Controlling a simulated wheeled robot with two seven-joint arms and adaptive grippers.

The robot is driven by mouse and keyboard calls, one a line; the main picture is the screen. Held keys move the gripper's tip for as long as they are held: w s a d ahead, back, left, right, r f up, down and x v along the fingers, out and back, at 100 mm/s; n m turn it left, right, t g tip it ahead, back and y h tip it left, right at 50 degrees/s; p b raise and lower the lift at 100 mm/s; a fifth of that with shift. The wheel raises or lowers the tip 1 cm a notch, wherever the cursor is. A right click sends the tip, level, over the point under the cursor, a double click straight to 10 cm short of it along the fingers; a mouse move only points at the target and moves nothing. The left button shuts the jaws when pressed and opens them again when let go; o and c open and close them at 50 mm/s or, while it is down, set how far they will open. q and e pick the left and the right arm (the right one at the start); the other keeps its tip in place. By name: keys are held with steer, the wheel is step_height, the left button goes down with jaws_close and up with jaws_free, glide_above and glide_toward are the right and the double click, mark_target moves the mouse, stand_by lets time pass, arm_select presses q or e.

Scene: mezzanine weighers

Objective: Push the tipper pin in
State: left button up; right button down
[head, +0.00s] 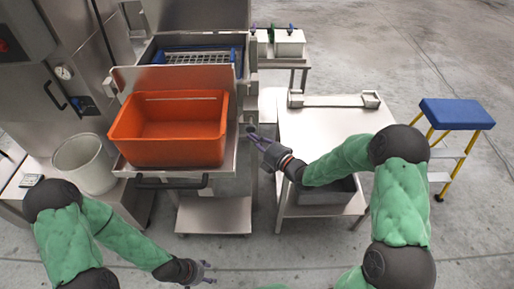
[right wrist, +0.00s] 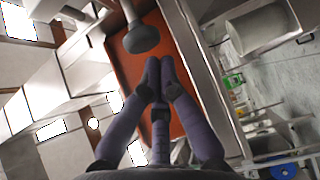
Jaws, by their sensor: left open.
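The tipper pin appears as a round grey knob on a short stem (right wrist: 141,38) in the right wrist view, just beyond my fingertips. In the head view its dark knob (head: 250,127) is small, at the right side of the tipper frame. My right gripper (head: 254,136) is beside the knob; in the right wrist view its fingers (right wrist: 158,68) are together with nothing seen between them. A small gap seems to separate them from the knob; contact is hard to judge. How deep the pin sits is hidden. My left gripper (head: 208,273) is open and empty, low in front of the tipper.
An orange crate (head: 172,151) sits on the tipper's tray, with a dark handle (head: 172,183) in front. A white bucket (head: 85,166) stands at left. A steel table (head: 320,133) is right of the tipper; a blue-topped step stool (head: 457,113) stands farther right.

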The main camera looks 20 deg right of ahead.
mark_target(254, 131)
steer(key=shift+w, duration=0.3)
steer(key=w+b, duration=0.1)
steer(key=w+d+b, duration=0.1)
steer(key=w, duration=0.1)
steer(key=shift+r, duration=0.1)
stand_by(0.4)
